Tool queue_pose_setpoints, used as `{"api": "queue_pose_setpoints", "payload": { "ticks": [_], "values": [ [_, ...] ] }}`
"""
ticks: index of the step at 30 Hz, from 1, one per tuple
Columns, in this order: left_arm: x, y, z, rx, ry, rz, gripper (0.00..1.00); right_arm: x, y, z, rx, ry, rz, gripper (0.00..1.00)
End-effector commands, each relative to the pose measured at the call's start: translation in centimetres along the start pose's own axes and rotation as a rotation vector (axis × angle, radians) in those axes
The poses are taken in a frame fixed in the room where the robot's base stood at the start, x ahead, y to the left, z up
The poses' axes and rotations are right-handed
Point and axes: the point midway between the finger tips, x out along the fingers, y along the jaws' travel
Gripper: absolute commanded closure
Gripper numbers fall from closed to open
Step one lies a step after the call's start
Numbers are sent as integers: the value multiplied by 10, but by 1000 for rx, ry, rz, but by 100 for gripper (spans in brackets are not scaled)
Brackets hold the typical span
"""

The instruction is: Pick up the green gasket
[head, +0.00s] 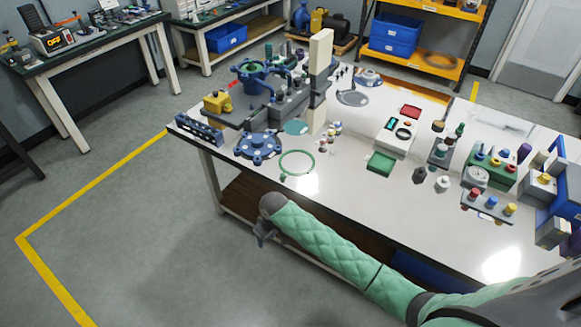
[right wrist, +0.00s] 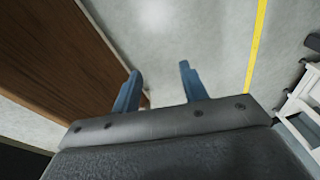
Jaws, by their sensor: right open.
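The green gasket (head: 297,164) is a thin ring lying flat on the white tabletop, near the table's front edge, to the right of a blue flange. My right gripper (head: 262,238) is below and to the left of the gasket in the head view, off the table's front edge and apart from the gasket. In the right wrist view its two blue fingers (right wrist: 158,90) are spread with nothing between them, over floor and the table's brown lower shelf. The gasket does not show in that view. My left gripper is not in view.
The workbench (head: 345,200) has a bare strip right of the gasket. A blue flange (head: 258,146) and a blue valve assembly (head: 255,75) stand left and behind. A green tray (head: 381,163) and a small device (head: 396,135) lie to the right. The floor (head: 120,220) at left is clear.

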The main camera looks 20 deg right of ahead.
Motion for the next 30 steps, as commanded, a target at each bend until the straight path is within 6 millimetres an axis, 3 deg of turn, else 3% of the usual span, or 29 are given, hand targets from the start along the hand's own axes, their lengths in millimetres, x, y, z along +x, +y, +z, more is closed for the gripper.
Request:
{"api": "queue_pose_setpoints", "payload": {
  "ticks": [3,9,18,24,30],
  "values": [
    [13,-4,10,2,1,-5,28,-30,28,-32,-20,-19,24,57],
    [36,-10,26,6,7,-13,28,-79,76,-75,-34,-60,60,57],
    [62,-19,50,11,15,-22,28,-152,142,-120,-20,-111,113,57],
    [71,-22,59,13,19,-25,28,-181,167,-133,-7,-132,131,57],
    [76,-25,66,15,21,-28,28,-180,173,-134,-3,-137,133,57]
  ]
}}
